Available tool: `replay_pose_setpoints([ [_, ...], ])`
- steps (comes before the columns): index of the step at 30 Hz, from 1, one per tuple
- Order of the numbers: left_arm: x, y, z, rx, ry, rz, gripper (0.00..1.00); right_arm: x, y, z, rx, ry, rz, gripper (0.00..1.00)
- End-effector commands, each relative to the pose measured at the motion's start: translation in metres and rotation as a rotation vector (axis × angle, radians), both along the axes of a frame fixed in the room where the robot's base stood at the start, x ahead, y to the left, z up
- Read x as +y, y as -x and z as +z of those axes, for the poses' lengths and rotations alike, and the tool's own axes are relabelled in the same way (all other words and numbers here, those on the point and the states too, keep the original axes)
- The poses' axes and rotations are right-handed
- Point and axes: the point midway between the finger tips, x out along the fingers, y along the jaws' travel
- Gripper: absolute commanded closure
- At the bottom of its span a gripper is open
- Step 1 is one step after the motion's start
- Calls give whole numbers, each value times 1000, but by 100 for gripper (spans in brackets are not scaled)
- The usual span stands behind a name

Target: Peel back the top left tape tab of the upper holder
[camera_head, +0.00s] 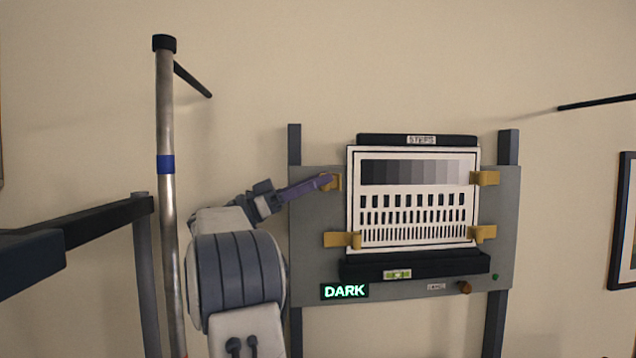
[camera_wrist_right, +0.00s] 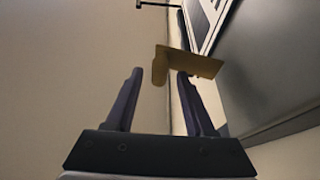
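The test chart (camera_head: 412,245) hangs upright on a grey board, with a black upper holder (camera_head: 380,139) labelled STEPS along its top. The top left tape tab (camera_head: 337,183) is tan and sits at the chart's upper left edge. My right gripper (camera_head: 327,181) reaches it from the left. In the right wrist view the tab (camera_wrist_right: 196,64) shows its raised lip between the fingertips of my right gripper (camera_wrist_right: 160,75). My left gripper is not in view.
More tan tabs hold the chart at top right (camera_head: 485,178), bottom left (camera_head: 342,239) and bottom right (camera_head: 482,234). A black lower ledge (camera_head: 440,264) carries a small level. A lit DARK sign (camera_head: 345,291) is below. A metal pole (camera_head: 166,220) stands at left.

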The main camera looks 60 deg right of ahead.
Motion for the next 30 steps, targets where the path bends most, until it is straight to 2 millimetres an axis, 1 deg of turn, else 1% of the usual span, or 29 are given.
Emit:
replay_pose_setpoints([
  [7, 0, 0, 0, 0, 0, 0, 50, -1, 2, -1, -1, -1, -4, 47],
  [11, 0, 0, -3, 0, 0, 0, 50, -1, 2, 4, -3, 0, -5, 47],
  [14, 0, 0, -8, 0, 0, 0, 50, -1, 2, 15, -5, 3, -4, 47],
  [18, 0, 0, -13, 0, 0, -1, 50, -1, 1, 39, -6, 5, -3, 47],
  [21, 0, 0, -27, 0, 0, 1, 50, -4, 26, 49, -6, 3, -8, 47],
  [25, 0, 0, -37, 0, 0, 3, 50, -8, 54, 67, -5, 3, -8, 47],
  [30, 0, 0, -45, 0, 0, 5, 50, -14, 86, 88, -4, 2, -9, 47],
])
